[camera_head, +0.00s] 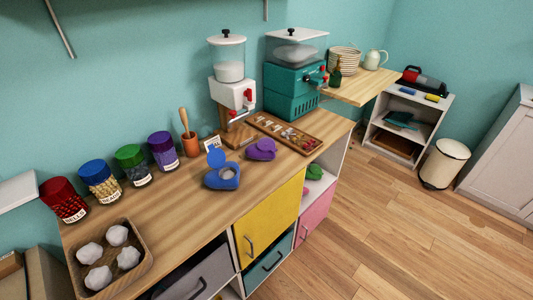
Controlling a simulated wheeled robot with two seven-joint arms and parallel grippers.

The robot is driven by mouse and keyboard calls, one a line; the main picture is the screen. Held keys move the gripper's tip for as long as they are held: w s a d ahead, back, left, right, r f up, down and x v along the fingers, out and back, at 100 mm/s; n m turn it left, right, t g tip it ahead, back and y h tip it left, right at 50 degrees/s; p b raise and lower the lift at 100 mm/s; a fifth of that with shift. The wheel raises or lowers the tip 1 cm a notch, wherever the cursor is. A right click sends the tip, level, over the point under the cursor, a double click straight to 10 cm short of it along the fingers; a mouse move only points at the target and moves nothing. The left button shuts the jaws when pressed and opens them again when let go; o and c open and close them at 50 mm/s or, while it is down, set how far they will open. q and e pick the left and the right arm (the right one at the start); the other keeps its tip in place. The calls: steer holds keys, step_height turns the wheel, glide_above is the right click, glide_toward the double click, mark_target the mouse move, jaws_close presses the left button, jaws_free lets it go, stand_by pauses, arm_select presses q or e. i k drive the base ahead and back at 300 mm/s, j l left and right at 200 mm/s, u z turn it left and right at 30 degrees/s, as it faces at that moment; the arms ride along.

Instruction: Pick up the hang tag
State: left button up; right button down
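I cannot clearly make out a hang tag. A small pale card with dark marks (211,143) stands on the wooden counter (190,208), just right of an orange-brown cup with a wooden tool (189,143); I cannot tell if it is the tag. Several jars also carry pale labels, such as the red-lidded jar (63,200) and the blue-lidded jar (100,181). A long wooden tray (313,147) holds small pieces too small to tell apart. Neither of my grippers is in view.
A blue heart-shaped box with its lid up (222,178) and a purple item (262,150) sit mid-counter. A tray of white lumps (144,266) is at front left. Two dispensers (228,75) (292,90) stand behind. Open floor (400,235) lies at right.

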mark_target(257, 119)
steer(key=i+l+u, duration=0.1)
steer(key=l, duration=0.25)
steer(key=i+l, duration=0.3)
steer(key=i+l+u, duration=0.15)
steer(key=l, duration=0.3)
steer(key=i+l+u, duration=0.1)
steer(key=l, duration=0.25)
steer(key=i, duration=0.1)
